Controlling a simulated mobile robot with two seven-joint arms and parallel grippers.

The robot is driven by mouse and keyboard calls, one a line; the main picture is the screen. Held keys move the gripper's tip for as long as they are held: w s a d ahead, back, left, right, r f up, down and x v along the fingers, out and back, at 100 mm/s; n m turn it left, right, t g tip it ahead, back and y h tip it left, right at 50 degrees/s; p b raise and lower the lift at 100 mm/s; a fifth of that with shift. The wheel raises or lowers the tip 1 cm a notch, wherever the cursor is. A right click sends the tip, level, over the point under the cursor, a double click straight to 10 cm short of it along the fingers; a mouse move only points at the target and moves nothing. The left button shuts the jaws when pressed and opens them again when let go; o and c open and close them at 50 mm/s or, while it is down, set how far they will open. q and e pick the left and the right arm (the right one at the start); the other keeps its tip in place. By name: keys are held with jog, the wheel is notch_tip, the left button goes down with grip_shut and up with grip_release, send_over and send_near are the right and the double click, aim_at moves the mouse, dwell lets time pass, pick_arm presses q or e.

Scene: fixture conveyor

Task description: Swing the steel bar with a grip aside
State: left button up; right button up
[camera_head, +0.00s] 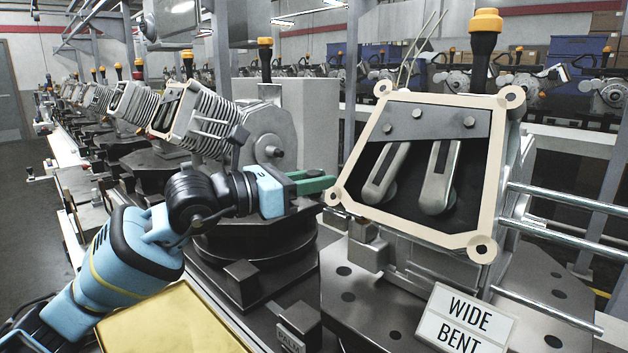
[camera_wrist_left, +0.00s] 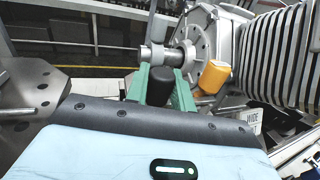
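My left gripper (camera_head: 322,184) has green fingers and reaches in from the left, beside the casing (camera_head: 490,180) with a cream rim. In the left wrist view a dark rounded piece (camera_wrist_left: 160,88), which looks like the grip, fills the gap between the fingers (camera_wrist_left: 163,84). I cannot tell whether they press on it. A grey steel bar (camera_wrist_left: 153,25) stands just beyond the fingers, near a short steel shaft (camera_wrist_left: 165,55); whether the bar joins the dark piece is unclear. In the head view the grip is hidden or too dark to make out. My right gripper is not in view.
A black post with an orange cap (camera_head: 486,22) stands behind the casing. A finned engine (camera_head: 205,122) stands at the back left. A "WIDE BENT" sign (camera_head: 466,320) and a yellow plate (camera_head: 170,325) are in front. Steel rods (camera_head: 565,203) run along the right.

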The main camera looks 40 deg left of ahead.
pick_arm(q)
jog(key=shift+c, duration=1.1)
